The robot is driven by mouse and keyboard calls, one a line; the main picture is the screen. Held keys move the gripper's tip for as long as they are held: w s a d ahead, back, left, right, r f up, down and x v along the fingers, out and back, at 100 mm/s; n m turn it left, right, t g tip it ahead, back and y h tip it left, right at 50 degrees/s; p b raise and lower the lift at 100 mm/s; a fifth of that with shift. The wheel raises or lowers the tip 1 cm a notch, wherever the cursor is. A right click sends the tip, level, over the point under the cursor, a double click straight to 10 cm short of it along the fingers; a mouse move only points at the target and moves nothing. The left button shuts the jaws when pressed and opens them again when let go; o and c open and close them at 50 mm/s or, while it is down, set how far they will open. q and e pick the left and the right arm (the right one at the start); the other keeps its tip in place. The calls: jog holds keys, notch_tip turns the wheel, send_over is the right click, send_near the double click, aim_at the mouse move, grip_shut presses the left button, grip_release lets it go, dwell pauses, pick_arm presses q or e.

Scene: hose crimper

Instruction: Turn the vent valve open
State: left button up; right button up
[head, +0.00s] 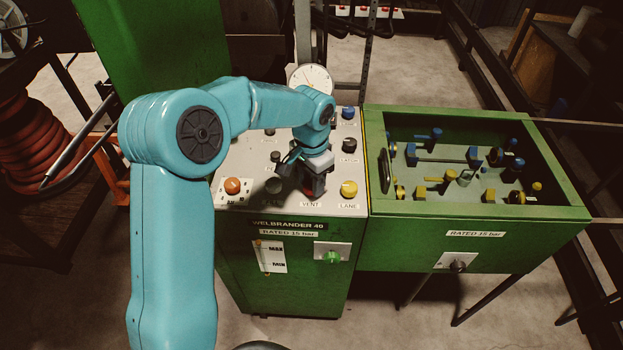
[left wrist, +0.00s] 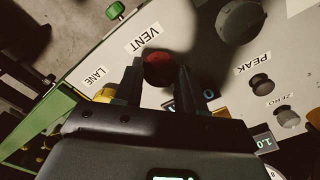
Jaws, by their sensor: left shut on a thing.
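The vent valve is a red knob (left wrist: 158,69) behind the VENT label on the pale panel top of the green crimper cabinet. My left gripper (left wrist: 158,74) has one finger on each side of the red knob and is shut on it in the left wrist view. In the head view the left gripper (head: 314,188) reaches down onto the panel just behind the VENT label (head: 311,204) and hides most of the knob. The angle of the knob cannot be told. My right gripper is not in view.
A yellow LANE knob (head: 349,189) is close on the right of the gripper. An orange button (head: 232,186) and a black knob (head: 274,186) are to its left. A round gauge (head: 311,79) stands behind. A green open box (head: 570,214) with fittings adjoins on the right.

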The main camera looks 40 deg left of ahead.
aim_at(311, 185)
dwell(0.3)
pick_arm(q)
jog(key=o, duration=1.1)
jog(key=shift+c, duration=0.2)
jog(key=shift+r, duration=0.1)
notch_tip(311, 185, up, 16)
jog(key=shift+s, duration=0.1)
